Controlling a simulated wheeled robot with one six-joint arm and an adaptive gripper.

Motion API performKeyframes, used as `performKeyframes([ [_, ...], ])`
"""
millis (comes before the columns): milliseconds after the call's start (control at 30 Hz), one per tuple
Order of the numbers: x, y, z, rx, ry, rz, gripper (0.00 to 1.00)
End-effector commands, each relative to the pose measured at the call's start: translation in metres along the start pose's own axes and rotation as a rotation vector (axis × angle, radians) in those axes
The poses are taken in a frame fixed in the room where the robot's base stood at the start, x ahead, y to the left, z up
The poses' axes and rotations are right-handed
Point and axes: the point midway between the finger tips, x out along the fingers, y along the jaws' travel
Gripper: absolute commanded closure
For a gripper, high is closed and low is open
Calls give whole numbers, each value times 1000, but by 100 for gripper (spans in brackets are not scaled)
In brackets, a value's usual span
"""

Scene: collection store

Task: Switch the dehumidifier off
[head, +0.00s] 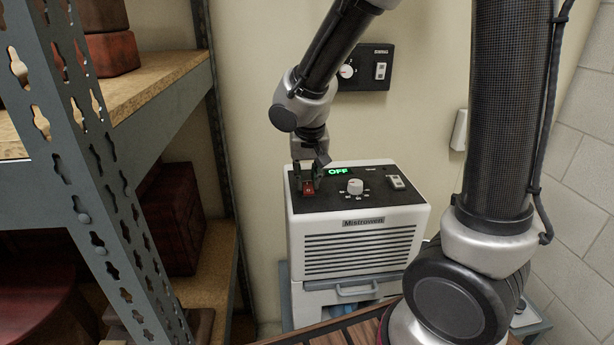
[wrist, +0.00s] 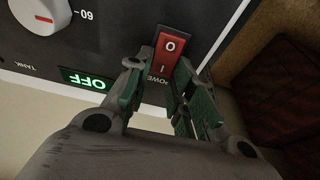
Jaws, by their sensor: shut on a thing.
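The white dehumidifier (head: 355,214) has a black top panel and a grilled front. The red power rocker (head: 308,189) is at the left of that panel; the wrist view shows it (wrist: 170,58) marked O and I. The display (head: 338,171) glows green and reads OFF; in the wrist view the display (wrist: 87,80) appears upside down. My gripper (head: 310,168) is at the rocker, its fingertips (wrist: 159,80) on either side of it, shut on it. The fingers partly cover the panel lettering. I cannot tell the rocker's tilt for certain.
A knob (head: 355,187) and a pale switch (head: 397,182) sit further right on the panel. A black control plate (head: 365,68) is on the wall behind my arm. A metal shelf post (head: 95,165) and wooden shelves with dark red boxes stand at left.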

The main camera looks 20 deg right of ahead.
Motion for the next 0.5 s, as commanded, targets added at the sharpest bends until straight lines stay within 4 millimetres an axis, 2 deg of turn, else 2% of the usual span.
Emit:
performKeyframes([
  [33,0,0,0,0,1,0,75],
  [133,0,0,0,0,0,0,57],
  [167,0,0,0,0,0,0,55],
  [500,-4,0,-1,1,1,-1,55],
])
